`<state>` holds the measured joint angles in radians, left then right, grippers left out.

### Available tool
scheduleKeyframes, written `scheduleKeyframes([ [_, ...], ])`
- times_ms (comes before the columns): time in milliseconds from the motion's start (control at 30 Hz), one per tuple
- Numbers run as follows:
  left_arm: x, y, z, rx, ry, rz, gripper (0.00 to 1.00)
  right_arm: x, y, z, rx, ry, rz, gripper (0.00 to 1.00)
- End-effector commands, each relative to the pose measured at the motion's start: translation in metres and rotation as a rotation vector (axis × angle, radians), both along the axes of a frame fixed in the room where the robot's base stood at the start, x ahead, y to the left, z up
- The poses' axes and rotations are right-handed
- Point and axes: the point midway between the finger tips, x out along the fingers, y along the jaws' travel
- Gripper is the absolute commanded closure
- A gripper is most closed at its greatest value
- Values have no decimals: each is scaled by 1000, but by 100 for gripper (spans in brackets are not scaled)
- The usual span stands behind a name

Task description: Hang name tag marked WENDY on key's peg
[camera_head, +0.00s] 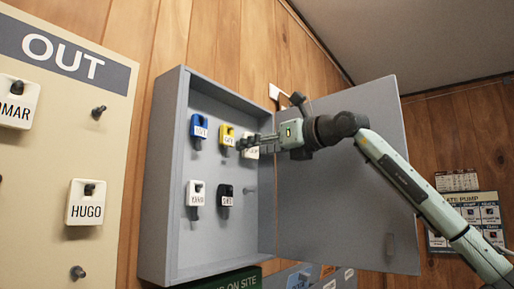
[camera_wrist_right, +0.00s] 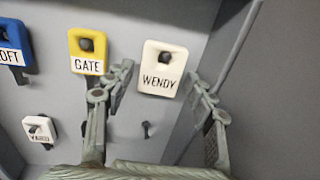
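The white name tag marked WENDY (camera_wrist_right: 160,82) is in the grey cabinet, at the right end of the upper row. A dark peg end shows in its hole, so it appears to hang there. In the head view the tag (camera_head: 251,153) is partly hidden behind my right gripper (camera_head: 247,143). In the wrist view the right gripper's (camera_wrist_right: 160,78) fingers are spread, one on each side of the tag, with small gaps. No key shows clearly on this peg. My left gripper is not in view.
The cabinet (camera_head: 170,170) also holds a blue tag (camera_head: 199,128), a yellow GATE tag (camera_head: 227,135), a white tag (camera_head: 195,190) and a black tag (camera_head: 225,192). A bare peg (camera_wrist_right: 146,129) is below WENDY. The open door (camera_head: 340,220) stands right. The OUT board (camera_head: 60,140) is left.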

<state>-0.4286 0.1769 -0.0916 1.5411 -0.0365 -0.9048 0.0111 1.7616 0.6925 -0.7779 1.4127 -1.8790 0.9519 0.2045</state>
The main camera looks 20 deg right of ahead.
Motion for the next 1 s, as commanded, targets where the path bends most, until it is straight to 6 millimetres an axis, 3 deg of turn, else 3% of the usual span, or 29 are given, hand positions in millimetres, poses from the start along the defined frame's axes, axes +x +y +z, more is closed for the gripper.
scheduleKeyframes([
  [433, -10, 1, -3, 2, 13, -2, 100, -7, -4, 0, 0, -1, 0, 36],
  [1000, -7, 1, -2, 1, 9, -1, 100, -95, -56, 0, 0, 0, -1, 36],
])
